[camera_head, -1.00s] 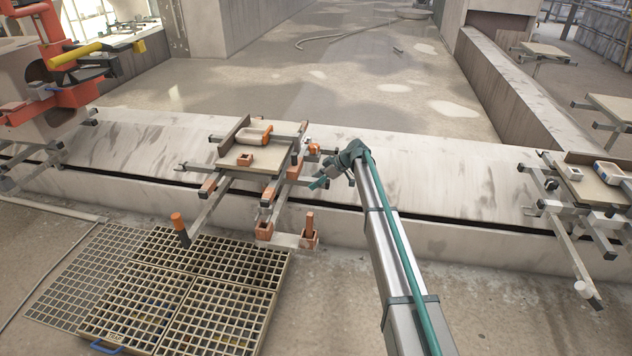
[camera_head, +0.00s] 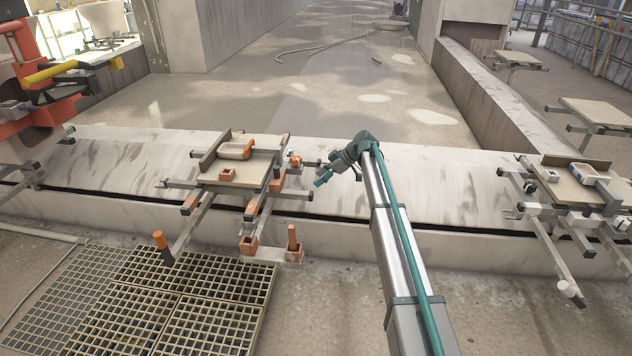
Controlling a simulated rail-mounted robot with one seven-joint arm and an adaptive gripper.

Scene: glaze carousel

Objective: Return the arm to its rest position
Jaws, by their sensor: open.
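My arm reaches up from the bottom of the head view to my gripper (camera_head: 324,175). My gripper is open, with nothing seen between its fingers. It hangs above the pale ledge, just right of a carousel carrier (camera_head: 262,168) with a flat board. On that board lie an orange-rimmed tray (camera_head: 236,149) and a small orange square piece (camera_head: 227,174). A small orange round part (camera_head: 295,161) sits at the carrier's right side, close to my gripper. I cannot tell the exact gap between them.
Another carrier (camera_head: 575,190) with a light tray stands at the right. Floor gratings (camera_head: 150,310) lie at the lower left, near an orange-topped post (camera_head: 160,241). A red machine (camera_head: 40,110) with a yellow bar is at the upper left.

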